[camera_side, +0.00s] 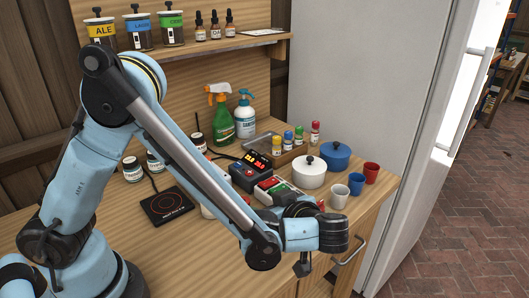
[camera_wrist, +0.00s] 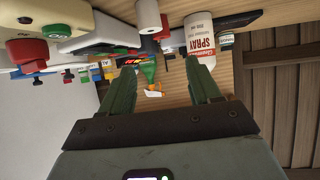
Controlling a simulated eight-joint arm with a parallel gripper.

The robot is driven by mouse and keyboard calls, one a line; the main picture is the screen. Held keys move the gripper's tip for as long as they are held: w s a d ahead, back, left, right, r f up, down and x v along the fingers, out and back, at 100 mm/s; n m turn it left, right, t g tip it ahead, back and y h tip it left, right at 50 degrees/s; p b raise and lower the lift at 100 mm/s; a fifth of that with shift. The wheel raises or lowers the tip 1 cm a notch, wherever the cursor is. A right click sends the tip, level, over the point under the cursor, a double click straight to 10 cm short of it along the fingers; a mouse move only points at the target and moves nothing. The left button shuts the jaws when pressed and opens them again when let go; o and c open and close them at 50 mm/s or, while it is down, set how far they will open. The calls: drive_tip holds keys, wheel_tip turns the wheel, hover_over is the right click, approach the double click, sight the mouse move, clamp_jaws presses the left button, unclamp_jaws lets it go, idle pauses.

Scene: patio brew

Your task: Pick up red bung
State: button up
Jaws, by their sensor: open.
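I cannot say for sure which red thing is the red bung. In the side view a small red piece (camera_side: 321,204) shows just behind my wrist, mostly hidden. In the wrist view a red piece (camera_wrist: 164,28) lies beside a white cylinder, near the top and between my fingers' lines. A larger red shape (camera_wrist: 22,51) is at the upper left. My gripper (camera_wrist: 163,77) shows in the wrist view with its two green fingers well apart and nothing between them. In the side view my wrist hangs over the counter's front right, and the fingers are not clear.
A white bottle marked SPRAY (camera_wrist: 200,38) stands close by the right finger. On the counter are a white pot (camera_side: 309,174), a blue pot (camera_side: 336,156), a red cup (camera_side: 371,172), a white cup (camera_side: 340,196) and a controller (camera_side: 250,172). The front counter (camera_side: 205,265) is bare.

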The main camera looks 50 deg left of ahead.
drive_tip(key=x, duration=0.5)
drive_tip(key=shift+a+f, duration=0.15)
drive_tip(key=shift+a, duration=0.05)
drive_tip(key=shift+x, duration=2.6)
drive_tip(key=shift+s+d+f, duration=0.15)
drive_tip(key=c, duration=1.1)
